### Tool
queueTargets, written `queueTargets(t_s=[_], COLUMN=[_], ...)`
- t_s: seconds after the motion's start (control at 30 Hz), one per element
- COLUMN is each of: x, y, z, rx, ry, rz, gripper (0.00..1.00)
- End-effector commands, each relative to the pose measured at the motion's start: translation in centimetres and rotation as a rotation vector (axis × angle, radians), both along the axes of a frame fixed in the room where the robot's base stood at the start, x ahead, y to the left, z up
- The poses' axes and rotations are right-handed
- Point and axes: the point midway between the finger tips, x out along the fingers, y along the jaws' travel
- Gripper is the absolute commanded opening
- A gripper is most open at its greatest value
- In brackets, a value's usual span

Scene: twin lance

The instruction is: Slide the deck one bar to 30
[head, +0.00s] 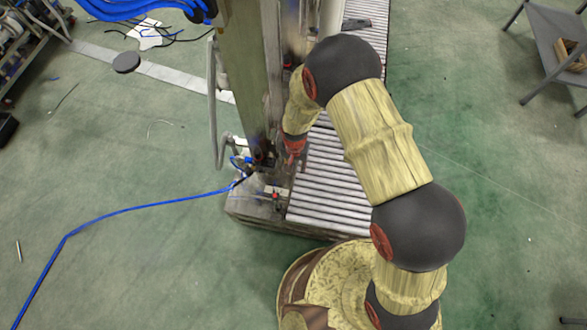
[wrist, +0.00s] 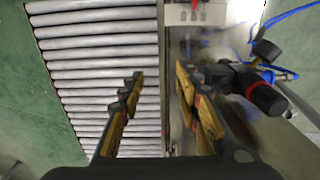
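I cannot pick out a deck one bar or a scale marked 30 in either view. The roller deck (head: 325,185) lies beside the tall machine column (head: 247,65); its grey rollers also fill the left of the wrist view (wrist: 95,48). My gripper (wrist: 160,73) is open, its two black and tan fingers apart. A narrow metal edge (wrist: 164,60) of the machine shows between the fingers; I see nothing clasped. In the head view my gripper (head: 291,157) is small and partly hidden, low beside the column, at the roller deck's left side.
A grey box with red parts (wrist: 195,12) is at the top of the wrist view. A black cylindrical fitting (wrist: 262,95) and blue hoses are close to the right finger. A blue hose (head: 125,211) crosses the floor.

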Motion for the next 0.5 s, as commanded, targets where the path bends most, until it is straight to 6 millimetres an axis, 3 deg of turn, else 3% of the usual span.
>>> queueTargets(t_s=[0.1, 0.5], x=[-0.2, -0.2], y=[0.4, 0.4], z=[-1.4, -3.9], rx=[0.001, 0.001], ry=[-0.001, -0.001], rz=[-0.012, -0.015], gripper=[0.33, 0.33])
